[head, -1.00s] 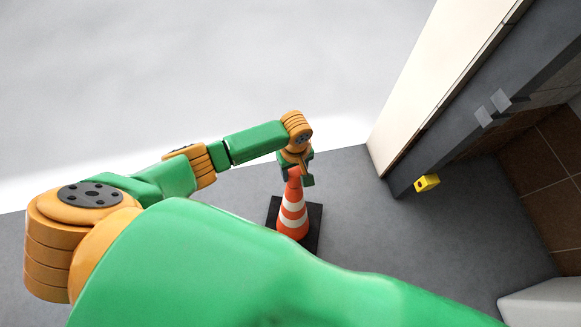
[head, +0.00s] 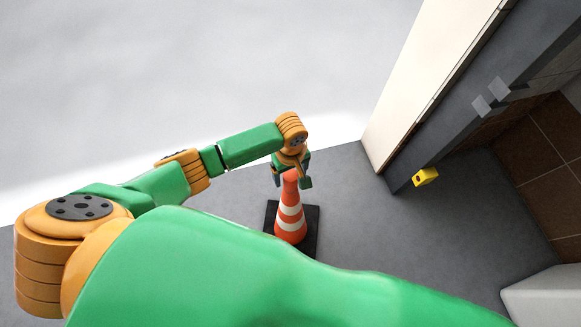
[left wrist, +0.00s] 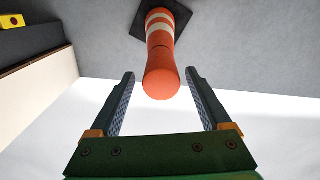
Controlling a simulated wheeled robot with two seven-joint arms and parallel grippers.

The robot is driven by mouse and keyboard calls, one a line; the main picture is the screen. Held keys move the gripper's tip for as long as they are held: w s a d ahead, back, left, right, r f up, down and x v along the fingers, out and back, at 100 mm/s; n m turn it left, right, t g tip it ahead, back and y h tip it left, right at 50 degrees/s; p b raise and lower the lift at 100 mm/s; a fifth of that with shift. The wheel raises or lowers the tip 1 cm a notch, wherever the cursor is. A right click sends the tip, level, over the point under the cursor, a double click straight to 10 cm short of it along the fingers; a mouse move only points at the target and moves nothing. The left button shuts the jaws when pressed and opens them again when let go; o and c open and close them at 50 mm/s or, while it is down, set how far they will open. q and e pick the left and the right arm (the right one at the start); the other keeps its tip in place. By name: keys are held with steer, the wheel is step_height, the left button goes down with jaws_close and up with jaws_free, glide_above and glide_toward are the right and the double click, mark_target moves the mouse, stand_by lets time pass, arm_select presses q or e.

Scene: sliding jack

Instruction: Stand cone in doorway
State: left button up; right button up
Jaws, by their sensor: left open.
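The orange cone (head: 290,214) with white bands stands upright on its square black base on the grey floor, in the middle of the head view. My left gripper (head: 291,184) is open at the cone's top. In the left wrist view the cone's rounded tip (left wrist: 161,84) lies between the two spread fingers (left wrist: 160,88), with gaps on both sides. The doorway (head: 480,140) is at the right of the head view, with a dark grey frame and a brown tiled floor beyond. My right gripper is not in view.
A yellow block (head: 425,177) is at the foot of the dark frame and also shows in the left wrist view (left wrist: 12,21). A cream panel (head: 425,80) stands beside the frame. Grey floor between cone and doorway is clear. A pale object (head: 545,300) is at lower right.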

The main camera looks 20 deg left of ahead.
arm_select(q)
step_height(320, 180, up, 11)
steer(key=p, duration=0.2)
steer(key=shift+r, duration=0.1)
